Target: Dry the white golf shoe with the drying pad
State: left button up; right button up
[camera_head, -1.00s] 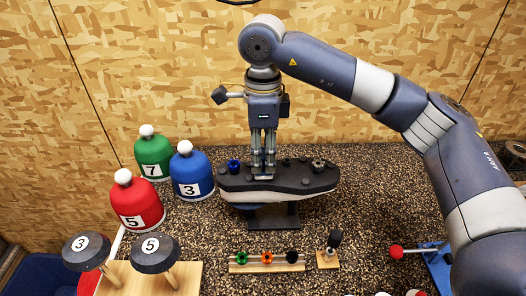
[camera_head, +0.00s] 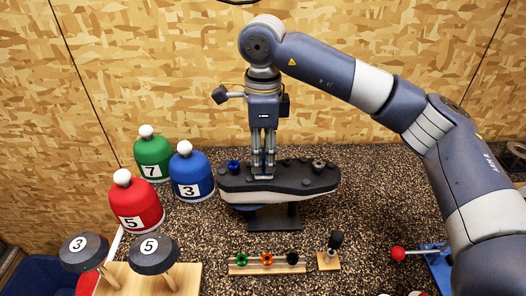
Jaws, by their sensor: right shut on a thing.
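The white golf shoe (camera_head: 310,197) lies sole up on a dark stand (camera_head: 273,223). Its black sole faces up and its white upper shows along the lower edge. My right gripper (camera_head: 263,175) points straight down over the sole, left of the shoe's middle. It is shut on a thin pale thing at the sole surface, likely the drying pad; the fingers hide most of it. I cannot tell whether it touches the sole. My left gripper is not in view.
A blue spike (camera_head: 233,166) and a grey one (camera_head: 319,164) sit on the sole. Green (camera_head: 154,158), blue (camera_head: 191,176) and red (camera_head: 136,205) numbered covers stand left. A wooden rack (camera_head: 266,269) with coloured spikes is in front. A red-knobbed lever (camera_head: 398,253) stands right.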

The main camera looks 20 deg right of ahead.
jog(key=shift+s+a+f+b, duration=0.1)
jog(key=shift+s+a+b, duration=0.1)
jog(key=shift+s, duration=0.3)
jog(key=shift+s+a+f+b, duration=0.1)
jog(key=shift+s+b, duration=0.05)
jog(key=shift+s, duration=0.3)
jog(key=shift+w+d+r, duration=0.1)
jog(key=shift+w+d, duration=0.15)
jog(key=shift+w, duration=0.5)
jog(key=shift+w+d+r, duration=0.1)
jog(key=shift+w+d, duration=0.1)
jog(key=shift+w, duration=0.5)
jog(key=shift+s+a+f+b, duration=0.1)
jog(key=shift+s+a+b, duration=0.2)
jog(key=shift+s, duration=0.45)
jog(key=shift+s+a+f+b, duration=0.15)
jog(key=shift+s+b, duration=0.15)
jog(key=shift+s, duration=0.45)
jog(key=shift+w+d+r, duration=0.1)
jog(key=shift+w+d, duration=0.1)
jog(key=shift+w, duration=0.55)
jog(key=shift+w+d+r, duration=0.1)
jog(key=shift+w+d, duration=0.1)
jog(key=shift+w, duration=0.5)
